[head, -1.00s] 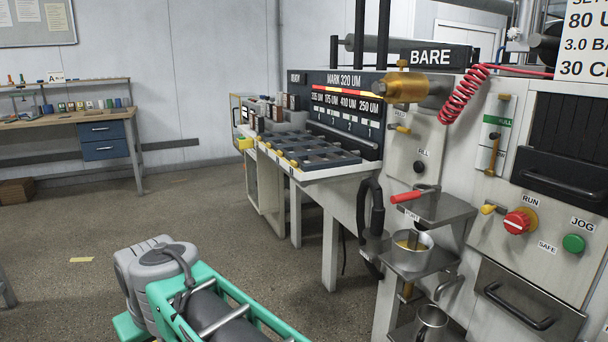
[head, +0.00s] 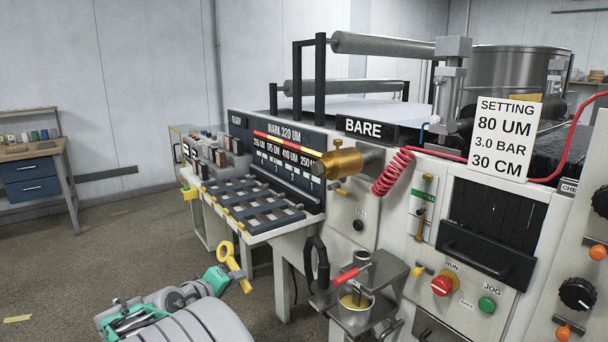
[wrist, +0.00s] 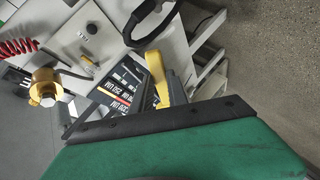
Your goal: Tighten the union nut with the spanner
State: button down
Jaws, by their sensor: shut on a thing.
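My gripper (head: 220,277) is at the lower middle of the head view, shut on a yellow spanner (head: 226,252). The spanner has a ring-shaped upper end and a second end sticking out at the lower right. In the wrist view the yellow spanner (wrist: 156,75) stands out from between the dark fingers. The brass union nut (head: 340,162) sits on a grey pipe stub on the machine front, up and to the right of my gripper. It also shows at the left of the wrist view (wrist: 44,88). The spanner is clear of the nut.
A red coiled hose (head: 393,172) hangs right of the nut. A slotted rack (head: 250,208) juts out behind my gripper. A black looped handle (head: 318,262) and a cup on a bracket (head: 354,308) stick out below the nut. Open floor (head: 90,250) lies to the left.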

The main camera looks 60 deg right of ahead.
jog(key=s+d+r+g+h+p, duration=0.1)
jog(key=s+d+r+h+p, duration=0.2)
jog(key=r, duration=0.7)
jog(key=s+d+r+g+h+p, duration=0.2)
jog(key=s+d+r+p, duration=0.5)
jog(key=s+r, duration=0.3)
jog(key=shift+s+d+r+g+h+p, duration=0.25)
jog(key=shift+s+d+h+p, duration=0.2)
jog(key=shift+s, duration=0.6)
jog(key=shift+f, duration=0.15)
jog(key=shift+s+d+p, duration=0.1)
jog(key=shift+s+d, duration=0.3)
jog(key=shift+d, duration=0.3)
jog(key=shift+s+d+p, duration=0.15)
jog(key=shift+s+d, duration=0.3)
jog(key=shift+d, duration=0.25)
jog(key=shift+s+d+p, duration=0.1)
jog(key=shift+s+d, duration=0.3)
jog(key=shift+d, duration=0.3)
jog(key=shift+s+d, duration=0.35)
jog(key=shift+d, duration=0.3)
jog(key=shift+s+d, duration=0.35)
jog(key=shift+d, duration=0.3)
